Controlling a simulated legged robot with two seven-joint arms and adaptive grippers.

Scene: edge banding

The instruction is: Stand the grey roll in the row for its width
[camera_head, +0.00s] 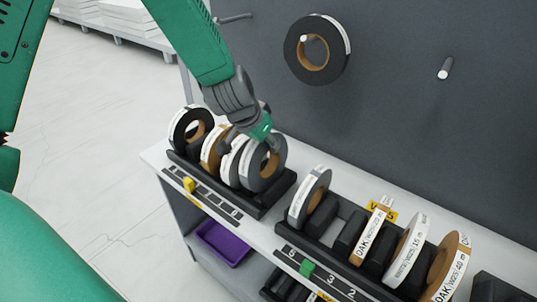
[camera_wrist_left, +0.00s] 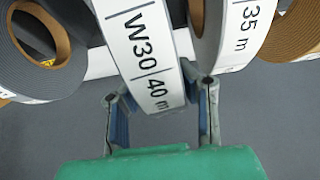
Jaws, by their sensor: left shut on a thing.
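The grey roll (camera_head: 263,165) has a brown core and stands upright at the right end of the left rack (camera_head: 222,192). My left gripper (camera_head: 255,141) reaches it from above and is shut on it. In the left wrist view, the grey roll's white label (camera_wrist_left: 148,50) reads "W30 40 m" between the two fingers. A white roll (camera_head: 233,161) stands close on its left, with a brown roll (camera_head: 210,152) and a black roll (camera_head: 185,128) beyond. I cannot tell whether the roll's underside rests fully in the rack. My right gripper is not in view.
The right rack (camera_head: 337,280) holds another grey roll (camera_head: 310,197), brown rolls and a white roll (camera_head: 406,250). A black roll (camera_head: 335,72) hangs on a wall peg; another peg (camera_head: 445,68) is bare. Yellow (camera_head: 189,185) and green (camera_head: 306,268) markers sit on the rack fronts.

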